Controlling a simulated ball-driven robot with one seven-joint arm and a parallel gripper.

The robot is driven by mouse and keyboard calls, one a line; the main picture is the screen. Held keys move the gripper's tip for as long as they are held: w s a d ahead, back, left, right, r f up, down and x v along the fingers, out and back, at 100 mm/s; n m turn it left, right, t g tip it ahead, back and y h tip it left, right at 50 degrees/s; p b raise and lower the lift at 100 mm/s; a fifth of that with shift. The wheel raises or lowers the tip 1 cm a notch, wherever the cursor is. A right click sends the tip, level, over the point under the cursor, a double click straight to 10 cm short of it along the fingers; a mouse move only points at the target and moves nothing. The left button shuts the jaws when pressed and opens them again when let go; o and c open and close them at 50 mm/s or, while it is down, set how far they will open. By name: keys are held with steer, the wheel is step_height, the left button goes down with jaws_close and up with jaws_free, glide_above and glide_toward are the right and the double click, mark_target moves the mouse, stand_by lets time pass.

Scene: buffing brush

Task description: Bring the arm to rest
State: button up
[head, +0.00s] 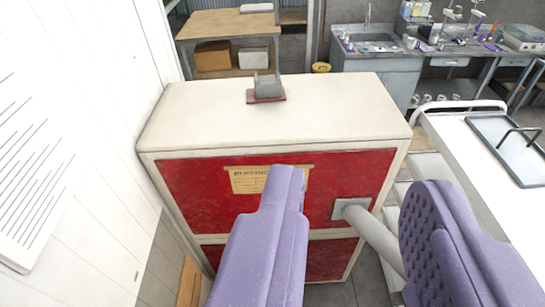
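My gripper (357,187) fills the lower part of the head view with two purple fingers set wide apart. The left finger shows a smooth side, and the right one shows a dimpled inner pad. I see nothing held between them. Ahead stands a cream cabinet (330,112) with red front panels and a tan paper label (268,178). A small grey block on a dark red base (266,91), possibly the brush, sits on the cabinet top near its far edge, apart from my gripper. The fingers hide part of the cabinet front.
A grey bar (375,237) runs from a square plate on the cabinet front, seen between my fingers. A white cart (470,155) with a grey tray (510,150) stands close on the right. A white wall (85,120) bounds the left. A sink counter (375,65) stands behind.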

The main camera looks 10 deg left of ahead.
steer(key=shift+w, duration=0.1)
step_height(320, 180, down, 33)
steer(key=b, duration=3.2)
steer(key=shift+r+b, duration=0.2)
steer(key=shift+b, duration=0.1)
steer(key=shift+d, duration=0.15)
